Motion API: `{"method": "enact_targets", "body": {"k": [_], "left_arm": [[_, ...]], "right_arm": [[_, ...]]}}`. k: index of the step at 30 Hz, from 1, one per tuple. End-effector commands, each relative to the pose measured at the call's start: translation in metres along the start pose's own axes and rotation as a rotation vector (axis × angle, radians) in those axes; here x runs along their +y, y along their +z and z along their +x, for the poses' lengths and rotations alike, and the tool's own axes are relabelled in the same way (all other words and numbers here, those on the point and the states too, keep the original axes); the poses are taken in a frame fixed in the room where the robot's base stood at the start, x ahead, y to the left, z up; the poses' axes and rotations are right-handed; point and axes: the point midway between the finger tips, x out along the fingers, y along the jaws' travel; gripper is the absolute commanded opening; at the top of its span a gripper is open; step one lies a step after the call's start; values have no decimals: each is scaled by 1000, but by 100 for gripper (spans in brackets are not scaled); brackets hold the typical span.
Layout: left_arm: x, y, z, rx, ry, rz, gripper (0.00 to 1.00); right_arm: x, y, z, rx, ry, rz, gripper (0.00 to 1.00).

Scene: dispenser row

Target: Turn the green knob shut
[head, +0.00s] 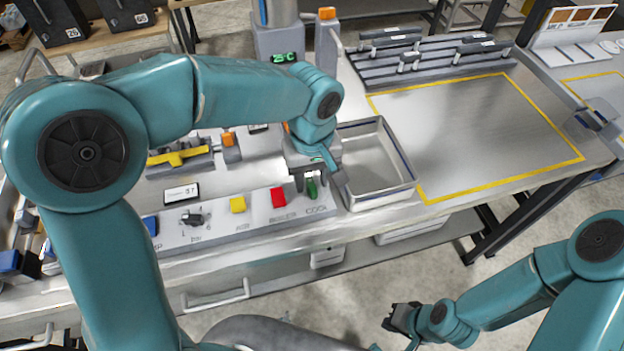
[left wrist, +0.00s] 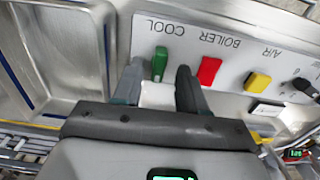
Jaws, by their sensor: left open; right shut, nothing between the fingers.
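The green knob (head: 312,190) is on the sloped front panel of the dispenser bench, over the label COOL. In the left wrist view the green knob (left wrist: 159,62) stands upright, its long side pointing along the fingers. My left gripper (head: 306,181) is at the knob, coming from above. In the left wrist view my left gripper (left wrist: 158,72) is open, one finger on each side of the knob, with a gap visible. Contact cannot be told. My right gripper (head: 389,318) is shut and empty, low in front of the bench.
A red knob (head: 278,197) marked BOILER sits close to the left of the green one. A yellow knob (head: 238,204) and a black rotary knob (head: 193,218) follow further left. A steel tray (head: 376,203) stands right of the gripper. The yellow-outlined area (head: 470,130) is clear.

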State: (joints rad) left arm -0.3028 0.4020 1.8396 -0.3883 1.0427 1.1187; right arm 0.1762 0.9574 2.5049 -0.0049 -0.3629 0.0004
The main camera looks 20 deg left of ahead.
Motion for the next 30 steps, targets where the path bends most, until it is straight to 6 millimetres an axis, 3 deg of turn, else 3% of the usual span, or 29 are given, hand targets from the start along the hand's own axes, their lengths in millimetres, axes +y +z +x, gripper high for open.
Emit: {"method": "enact_targets", "body": {"k": [6, 14, 15, 18, 30], "left_arm": [[1, -2, 19, 0, -1, 0, 42], [1, -3, 21, 0, 0, 0, 42], [1, -3, 21, 0, 0, 0, 35], [1, -3, 21, 0, 0, 0, 2], [1, -2, 20, 0, 0, 38, 0]], "right_arm": [[0, 0, 0, 0, 0, 0, 0], [0, 0, 0, 0, 0, 0, 0], [0, 0, 0, 0, 0, 0, 0], [0, 0, 0, 0, 0, 0, 0], [0, 0, 0, 0, 0, 0, 0]]}}
